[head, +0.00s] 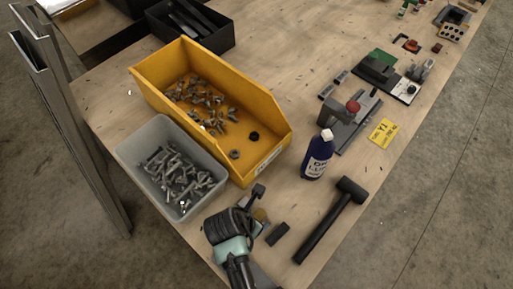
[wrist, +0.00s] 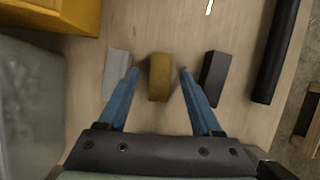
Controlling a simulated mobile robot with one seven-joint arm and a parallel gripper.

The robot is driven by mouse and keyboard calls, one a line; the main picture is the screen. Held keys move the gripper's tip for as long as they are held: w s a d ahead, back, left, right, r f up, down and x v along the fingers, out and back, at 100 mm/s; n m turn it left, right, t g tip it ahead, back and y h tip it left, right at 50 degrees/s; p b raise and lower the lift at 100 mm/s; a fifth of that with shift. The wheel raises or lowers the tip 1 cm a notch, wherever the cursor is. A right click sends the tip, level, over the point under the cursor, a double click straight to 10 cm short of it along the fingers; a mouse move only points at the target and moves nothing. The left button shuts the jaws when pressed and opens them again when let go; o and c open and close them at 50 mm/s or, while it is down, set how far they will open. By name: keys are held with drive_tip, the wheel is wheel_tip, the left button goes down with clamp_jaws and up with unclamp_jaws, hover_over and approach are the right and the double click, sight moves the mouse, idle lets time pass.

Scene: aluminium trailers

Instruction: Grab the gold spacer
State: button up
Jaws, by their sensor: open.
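The gold spacer (wrist: 160,77) is a small yellow-gold block on the wooden table, seen between the fingertips of my gripper (wrist: 159,72) in the wrist view. My gripper is open, with one blue finger on each side of the spacer and a visible gap to each. In the head view the spacer (head: 260,215) shows as a small gold patch beside my gripper, partly hidden. I cannot tell how high the fingertips are above the table.
A grey block (wrist: 117,72) lies just left of the left finger, and a black block (wrist: 214,78) just right of the right one. A mallet (head: 331,218) lies further right. A yellow bin (head: 262,165) and a clear bin (head: 134,156) stand left. A blue bottle (head: 317,157) stands behind.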

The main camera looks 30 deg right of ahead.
clamp_jaws()
idle(0.3)
